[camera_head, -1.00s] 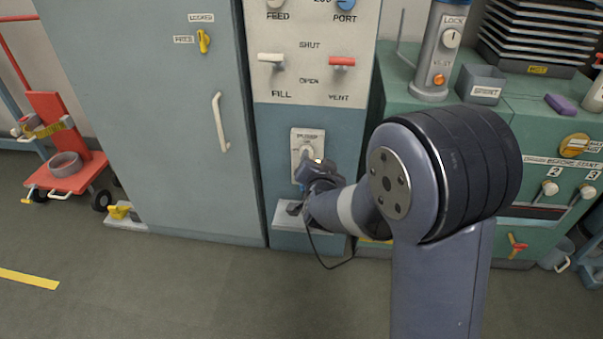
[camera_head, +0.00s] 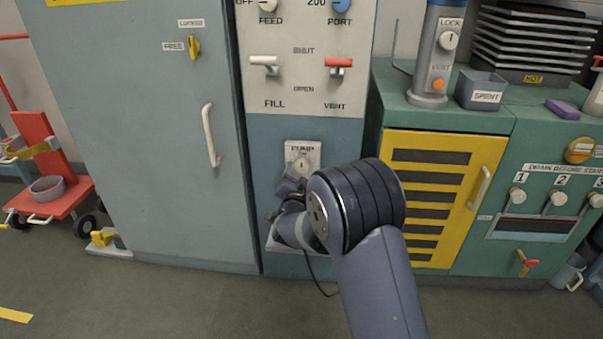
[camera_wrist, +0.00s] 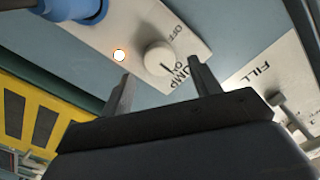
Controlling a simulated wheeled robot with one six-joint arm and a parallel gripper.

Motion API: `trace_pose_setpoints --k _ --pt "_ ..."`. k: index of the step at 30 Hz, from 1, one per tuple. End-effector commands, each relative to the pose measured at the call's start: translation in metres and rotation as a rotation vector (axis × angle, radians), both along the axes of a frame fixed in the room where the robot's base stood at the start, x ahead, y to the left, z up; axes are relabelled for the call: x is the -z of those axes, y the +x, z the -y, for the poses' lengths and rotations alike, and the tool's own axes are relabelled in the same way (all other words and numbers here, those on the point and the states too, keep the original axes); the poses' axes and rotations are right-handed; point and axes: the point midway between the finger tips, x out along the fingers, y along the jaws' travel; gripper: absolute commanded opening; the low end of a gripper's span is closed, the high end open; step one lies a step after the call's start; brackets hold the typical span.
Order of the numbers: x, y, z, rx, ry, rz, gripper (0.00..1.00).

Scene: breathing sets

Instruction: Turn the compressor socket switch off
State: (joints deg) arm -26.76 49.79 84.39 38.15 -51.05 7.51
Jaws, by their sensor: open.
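A pale plate (camera_head: 314,152) sits low on the blue panel front, with a round knob (camera_head: 302,166) on it. In the wrist view the plate (camera_wrist: 190,32) shows the knob (camera_wrist: 159,57), words OFF and ON, and a label ending in UMP. The knob's dark mark points towards ON. A small light (camera_wrist: 119,55) glows beside it. A blue round fitting (camera_wrist: 82,8), possibly a plug, is at the plate's end. My gripper (camera_wrist: 159,74) is open and empty, its fingertips close to the knob, one to each side in view. Contact cannot be told. In the head view my gripper (camera_head: 292,188) partly covers the plate.
FILL (camera_head: 265,66) and VENT (camera_head: 338,68) levers are above on the panel. A grey cabinet (camera_head: 150,130) with a handle stands left, and a green bench (camera_head: 440,114) with a yellow slatted door (camera_head: 395,140) stands right. A red trolley (camera_head: 60,205) is far left. The floor in front is clear.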

Motion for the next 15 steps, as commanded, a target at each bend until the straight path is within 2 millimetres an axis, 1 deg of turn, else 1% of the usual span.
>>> trace_pose_setpoints --k 1,6,10,15 --pt "0.002 0.008 0.001 0.002 0.000 0.001 0.59" --pt "0.001 0.025 0.001 0.001 0.000 0.001 0.59" --pt "0.001 0.031 0.002 0.001 -0.001 -0.001 0.59" --pt "0.000 0.033 0.001 -0.001 -0.001 -0.001 0.59"
